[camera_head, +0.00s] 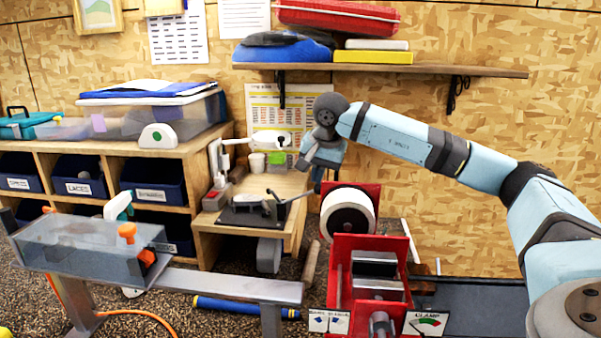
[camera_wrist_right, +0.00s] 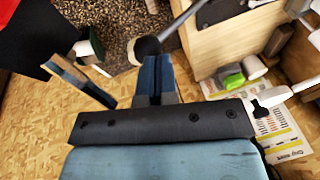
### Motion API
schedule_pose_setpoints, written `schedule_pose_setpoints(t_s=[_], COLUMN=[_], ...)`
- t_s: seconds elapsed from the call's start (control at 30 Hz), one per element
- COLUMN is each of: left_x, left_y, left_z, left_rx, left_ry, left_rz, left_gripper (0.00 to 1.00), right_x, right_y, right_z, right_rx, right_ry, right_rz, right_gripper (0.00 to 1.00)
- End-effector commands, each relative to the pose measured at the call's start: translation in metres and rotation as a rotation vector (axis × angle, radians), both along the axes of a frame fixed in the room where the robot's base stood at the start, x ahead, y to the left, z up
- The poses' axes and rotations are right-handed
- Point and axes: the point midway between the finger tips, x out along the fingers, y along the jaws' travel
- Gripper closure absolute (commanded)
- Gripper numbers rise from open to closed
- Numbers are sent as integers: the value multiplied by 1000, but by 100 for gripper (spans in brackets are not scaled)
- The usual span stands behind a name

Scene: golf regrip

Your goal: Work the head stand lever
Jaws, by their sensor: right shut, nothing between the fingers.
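A dark stand (camera_head: 250,214) with a metal lever (camera_head: 292,198) sits on the wooden bench by the wall; I take this to be the head stand. The lever reaches right, towards my right gripper (camera_head: 318,179). In the right wrist view the lever's dark round knob (camera_wrist_right: 146,48) is just ahead of the fingertips of my right gripper (camera_wrist_right: 155,68), slightly left of them. The fingers are shut and empty. I cannot tell whether they touch the knob. My left gripper is not in view.
A red clamp unit (camera_head: 341,262) and a white wheel (camera_head: 348,217) stand close by on the right. A clear box (camera_head: 75,250) on a metal frame is at the left front. A shelf (camera_head: 420,70) hangs above.

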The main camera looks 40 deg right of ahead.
Motion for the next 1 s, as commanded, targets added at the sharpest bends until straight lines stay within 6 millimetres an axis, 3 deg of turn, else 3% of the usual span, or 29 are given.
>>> schedule_pose_setpoints(t_s=[0.4, 1.0], left_x=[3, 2], left_y=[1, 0], left_z=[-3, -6], left_rx=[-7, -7], left_ry=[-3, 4], left_rz=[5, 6], left_gripper=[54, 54], right_x=[-9, -11], right_y=[-7, -7], right_z=[-13, -8], right_rx=[-1, -2], right_ry=[0, -1], right_rz=[1, 1], right_gripper=[100, 100])
